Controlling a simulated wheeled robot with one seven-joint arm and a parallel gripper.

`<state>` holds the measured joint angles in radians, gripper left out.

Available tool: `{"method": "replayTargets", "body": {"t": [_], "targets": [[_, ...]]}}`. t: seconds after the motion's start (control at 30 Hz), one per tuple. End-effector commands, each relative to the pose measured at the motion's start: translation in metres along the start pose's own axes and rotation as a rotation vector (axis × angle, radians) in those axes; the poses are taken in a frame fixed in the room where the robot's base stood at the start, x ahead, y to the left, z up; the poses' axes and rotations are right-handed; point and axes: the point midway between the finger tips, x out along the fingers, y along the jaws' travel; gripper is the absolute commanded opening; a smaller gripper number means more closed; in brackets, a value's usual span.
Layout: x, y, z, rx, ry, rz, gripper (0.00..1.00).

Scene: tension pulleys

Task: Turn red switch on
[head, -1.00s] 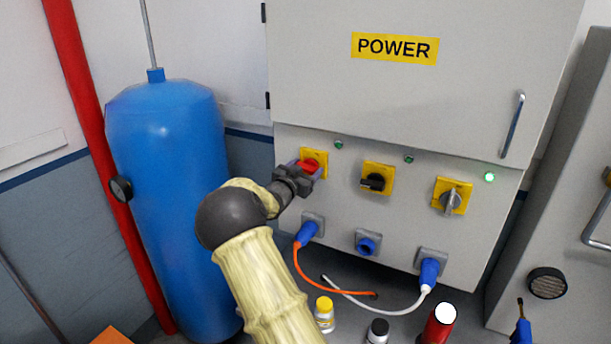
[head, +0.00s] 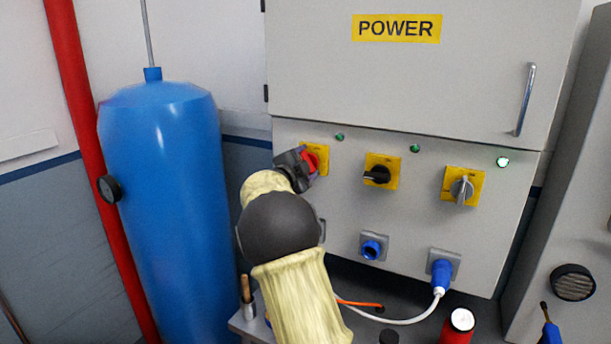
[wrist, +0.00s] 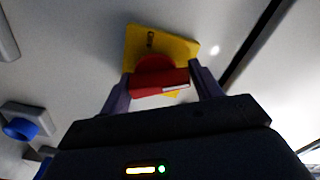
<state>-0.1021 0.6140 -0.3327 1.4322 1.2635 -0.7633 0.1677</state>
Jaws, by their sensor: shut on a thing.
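The red switch (head: 312,158) sits on a yellow square plate at the left of the row on the grey power cabinet. My gripper (head: 304,160) is shut on its red handle, and the arm hides part of the plate. In the wrist view, the red switch (wrist: 160,82) lies between the two fingers of my gripper (wrist: 161,88), with the yellow plate (wrist: 180,47) behind it. The handle looks tilted in the head view.
A black switch (head: 378,174) and a grey switch (head: 462,188) are to the right. Green lamps sit above the switches; the right lamp (head: 502,161) is bright. Blue sockets (head: 372,249) and a plugged white cable (head: 441,275) are below. A blue tank (head: 160,200) stands left.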

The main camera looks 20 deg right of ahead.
Motion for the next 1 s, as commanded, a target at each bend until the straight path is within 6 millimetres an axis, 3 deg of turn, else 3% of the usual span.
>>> {"method": "replayTargets", "body": {"t": [0.5,1.0], "targets": [[0.0000,0.0042,0.0004,0.420,-0.002,0.002,0.41],[-0.0001,0.0016,-0.0013,0.517,-0.002,0.003,0.41]]}}
